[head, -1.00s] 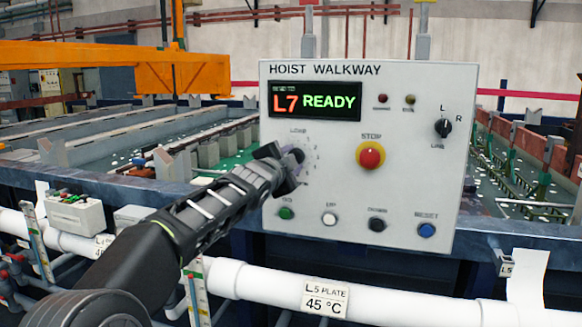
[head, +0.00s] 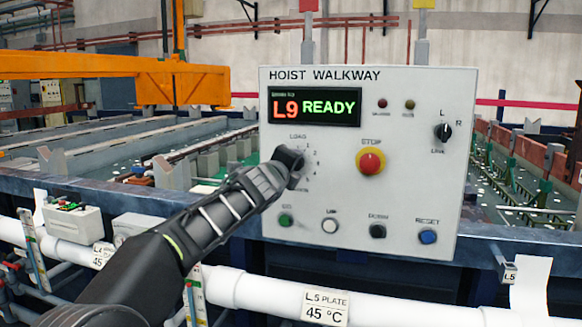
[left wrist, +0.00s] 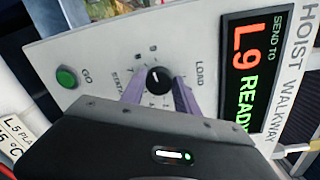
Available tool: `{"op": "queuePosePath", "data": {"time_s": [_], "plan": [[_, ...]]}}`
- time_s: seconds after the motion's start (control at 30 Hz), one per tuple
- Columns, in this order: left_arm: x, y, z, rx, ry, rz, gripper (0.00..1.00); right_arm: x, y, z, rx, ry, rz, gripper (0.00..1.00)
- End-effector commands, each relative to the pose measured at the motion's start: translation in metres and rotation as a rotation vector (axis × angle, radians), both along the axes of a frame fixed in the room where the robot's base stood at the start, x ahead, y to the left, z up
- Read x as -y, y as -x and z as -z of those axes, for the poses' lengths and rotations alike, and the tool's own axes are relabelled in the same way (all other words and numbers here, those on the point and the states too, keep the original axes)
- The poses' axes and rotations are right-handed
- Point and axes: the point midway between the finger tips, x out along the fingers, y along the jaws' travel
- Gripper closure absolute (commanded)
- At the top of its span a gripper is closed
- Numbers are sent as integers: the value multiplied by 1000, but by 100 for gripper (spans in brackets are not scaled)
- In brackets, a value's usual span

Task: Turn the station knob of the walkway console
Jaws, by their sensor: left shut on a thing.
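The walkway console (head: 400,120) is a pale grey box headed HOIST WALKWAY. Its display (head: 315,104) reads L9 READY, and it also shows in the left wrist view (left wrist: 250,75). The black station knob (left wrist: 159,80) sits in a ring of marks with LOAD at one side. My left gripper (head: 290,160) is at the knob in the head view and mostly covers it. In the left wrist view its two purple fingers (left wrist: 158,90) are on either side of the knob, shut on it. My right gripper is not in view.
A red STOP button (head: 370,161) is right of the knob. Below are a green GO button (head: 286,220), a white UP button (head: 330,225), a black DOWN button (head: 377,230) and a blue RESET button (head: 428,236). A selector (head: 442,131) is at upper right.

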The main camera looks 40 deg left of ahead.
Motion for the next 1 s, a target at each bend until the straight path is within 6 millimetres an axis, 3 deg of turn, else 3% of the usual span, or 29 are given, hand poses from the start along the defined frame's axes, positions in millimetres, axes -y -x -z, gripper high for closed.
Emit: {"op": "queuePosePath", "data": {"time_s": [0.3, 0.8, 0.83, 1.0], "plan": [[1, -1, 1, -51, -140, 1, 100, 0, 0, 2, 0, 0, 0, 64], [1, -1, 2, -61, -164, 1, 100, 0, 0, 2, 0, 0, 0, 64], [1, -1, 2, -61, -164, 1, 62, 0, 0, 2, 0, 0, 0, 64], [1, -1, 1, -60, -164, 0, 48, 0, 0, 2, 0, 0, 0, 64]]}}
